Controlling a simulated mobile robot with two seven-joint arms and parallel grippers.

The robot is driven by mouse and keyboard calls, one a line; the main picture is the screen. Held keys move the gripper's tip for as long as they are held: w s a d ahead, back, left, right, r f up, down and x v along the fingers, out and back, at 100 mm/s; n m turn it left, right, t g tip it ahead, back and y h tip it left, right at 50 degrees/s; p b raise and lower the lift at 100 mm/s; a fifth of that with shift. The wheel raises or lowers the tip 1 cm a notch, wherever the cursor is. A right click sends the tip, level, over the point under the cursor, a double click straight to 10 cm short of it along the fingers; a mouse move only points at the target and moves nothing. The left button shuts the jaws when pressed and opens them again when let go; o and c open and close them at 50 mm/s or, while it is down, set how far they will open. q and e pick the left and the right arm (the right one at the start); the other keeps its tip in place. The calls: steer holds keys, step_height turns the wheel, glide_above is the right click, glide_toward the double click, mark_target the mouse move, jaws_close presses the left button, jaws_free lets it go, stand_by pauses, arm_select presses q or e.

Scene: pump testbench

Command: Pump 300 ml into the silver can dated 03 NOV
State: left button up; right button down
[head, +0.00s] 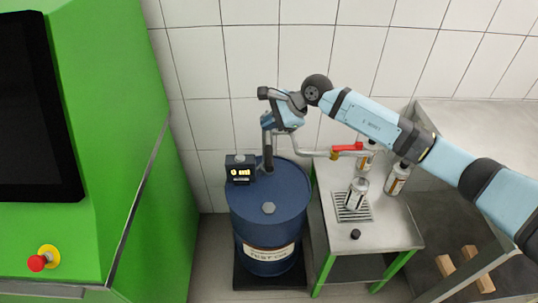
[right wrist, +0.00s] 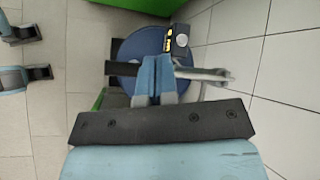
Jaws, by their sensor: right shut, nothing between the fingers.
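A blue drum (head: 262,208) labelled as test oil stands in the middle, with an upright pump (head: 267,150) on its lid. The pump's pipe (head: 308,153) runs right to a red-handled valve (head: 347,147) above the bench. My right gripper (head: 270,122) is shut and empty at the top of the pump; its closed fingers also show in the right wrist view (right wrist: 156,66). I cannot tell whether they touch the pump handle. A silver can (head: 356,192) stands on the drip grate (head: 352,214). Its date is too small to read.
A small display box (head: 240,168) sits on the drum's left rim; its digits are unreadable. Two more cans stand behind on the bench, one at the right (head: 397,178). A black cap (head: 355,234) lies at the front. A green machine (head: 110,130) fills the left.

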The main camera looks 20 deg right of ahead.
steer(key=b, duration=0.3)
glide_above(269, 155)
step_height(269, 155, down, 6)
steer(key=shift+w+f, duration=0.1)
steer(key=shift+f, duration=0.5)
stand_by(0.6)
steer(key=shift+f, duration=0.1)
stand_by(0.7)
steer(key=shift+f+b, duration=0.3)
steer(key=shift+b, duration=0.3)
steer(key=shift+f, duration=0.2)
